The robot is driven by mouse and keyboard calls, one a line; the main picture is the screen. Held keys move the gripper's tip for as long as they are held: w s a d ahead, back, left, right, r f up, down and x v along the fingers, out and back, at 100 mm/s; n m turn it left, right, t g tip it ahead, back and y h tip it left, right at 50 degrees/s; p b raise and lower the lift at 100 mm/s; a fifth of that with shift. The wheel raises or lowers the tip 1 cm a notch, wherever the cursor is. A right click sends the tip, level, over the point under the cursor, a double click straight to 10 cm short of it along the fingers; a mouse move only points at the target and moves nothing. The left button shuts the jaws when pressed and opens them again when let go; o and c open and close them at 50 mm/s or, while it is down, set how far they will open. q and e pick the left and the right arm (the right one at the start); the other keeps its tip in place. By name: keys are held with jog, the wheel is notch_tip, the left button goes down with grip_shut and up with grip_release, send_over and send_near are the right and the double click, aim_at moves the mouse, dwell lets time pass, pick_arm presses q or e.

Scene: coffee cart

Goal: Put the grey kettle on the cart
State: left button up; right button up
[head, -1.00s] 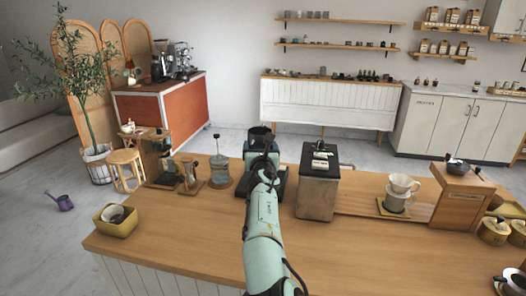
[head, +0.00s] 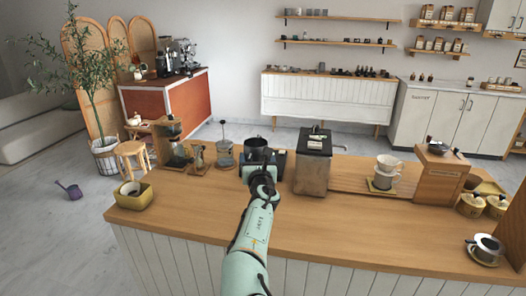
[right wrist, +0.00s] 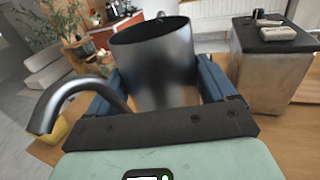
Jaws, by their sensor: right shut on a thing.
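The grey kettle (right wrist: 158,62) fills the middle of the right wrist view, an open-topped metal vessel with a curved spout at its left. My right gripper (right wrist: 165,88) is shut on it, with blue fingers on both sides of its body. In the head view the kettle (head: 257,145) is upright at the counter's far edge, beyond my right gripper (head: 262,162). Its base is hidden, so I cannot tell whether it touches the counter. A red-panelled cart (head: 168,112) with coffee machines on top stands at the back left. My left gripper is not in view.
The wooden counter (head: 330,222) is clear in front. A metal box (head: 313,165) stands just right of the kettle. A French press (head: 223,155) and glass brewers are to its left.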

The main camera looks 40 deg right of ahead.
jog(key=s+a+f+n+t+y, duration=0.1)
jog(key=s+a+f+n+y, duration=0.1)
jog(key=a+f, duration=0.7)
jog(key=s+a+f+n+y, duration=0.2)
jog(key=s+a+f+y, duration=0.2)
jog(key=s+a+f, duration=0.3)
jog(key=s+a+f+n+t+y, duration=0.1)
jog(key=s+a+f, duration=0.4)
jog(key=a+f, duration=0.8)
notch_tip(320, 180, down, 4)
jog(key=shift+r+n+t+y, duration=0.15)
jog(key=shift+n+t+y, duration=0.15)
jog(key=shift+n+y, duration=0.65)
jog(key=shift+a+m+y, duration=0.1)
jog(key=shift+m+y, duration=0.15)
